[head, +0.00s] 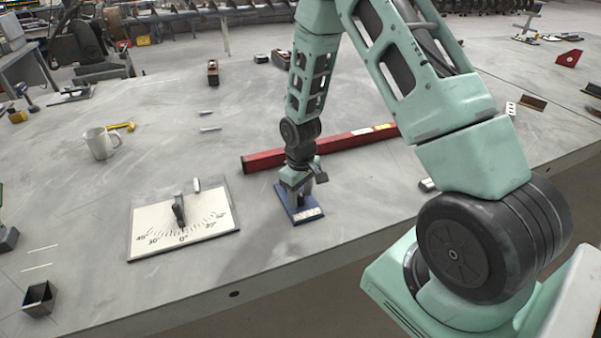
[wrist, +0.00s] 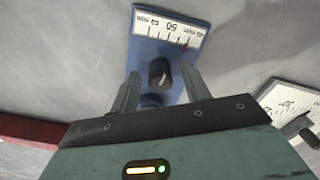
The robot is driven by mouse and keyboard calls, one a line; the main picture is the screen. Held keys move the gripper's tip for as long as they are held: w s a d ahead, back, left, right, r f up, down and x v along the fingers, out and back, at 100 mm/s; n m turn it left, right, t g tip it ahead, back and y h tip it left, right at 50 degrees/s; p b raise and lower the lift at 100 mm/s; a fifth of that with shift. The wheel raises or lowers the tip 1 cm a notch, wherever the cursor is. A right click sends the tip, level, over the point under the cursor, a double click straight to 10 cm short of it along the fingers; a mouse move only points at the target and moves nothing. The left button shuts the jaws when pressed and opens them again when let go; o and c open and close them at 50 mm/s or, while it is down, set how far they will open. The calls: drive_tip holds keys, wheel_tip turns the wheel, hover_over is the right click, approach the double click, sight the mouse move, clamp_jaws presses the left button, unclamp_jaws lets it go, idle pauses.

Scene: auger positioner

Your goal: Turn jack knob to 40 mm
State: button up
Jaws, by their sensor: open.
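The jack is a blue block (head: 306,215) on the bench, below my gripper (head: 304,186) in the head view. In the wrist view the blue plate (wrist: 148,55) carries a black round knob (wrist: 159,74) with a pale pointer line. A white scale strip (wrist: 168,28) crosses the plate's far end, with 50 legible near its middle; the other numbers are hard to read. A small red mark (wrist: 186,45) shows at the strip's right part. My gripper (wrist: 161,72) is open, one finger to each side of the knob, with gaps visible. The knob is hidden in the head view.
A white angle dial plate (head: 150,240) with a dark pointer lies left of the jack. A long red bar (head: 265,160) lies behind it. A mug (head: 100,144) and an open square tube (head: 38,298) stand further left. Bare bench lies in front of the jack.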

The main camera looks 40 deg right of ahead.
sight(301, 193)
wheel_tip(301, 193, up, 17)
drive_tip(key=shift+b, duration=0.35)
drive_tip(key=shift+f, duration=0.15)
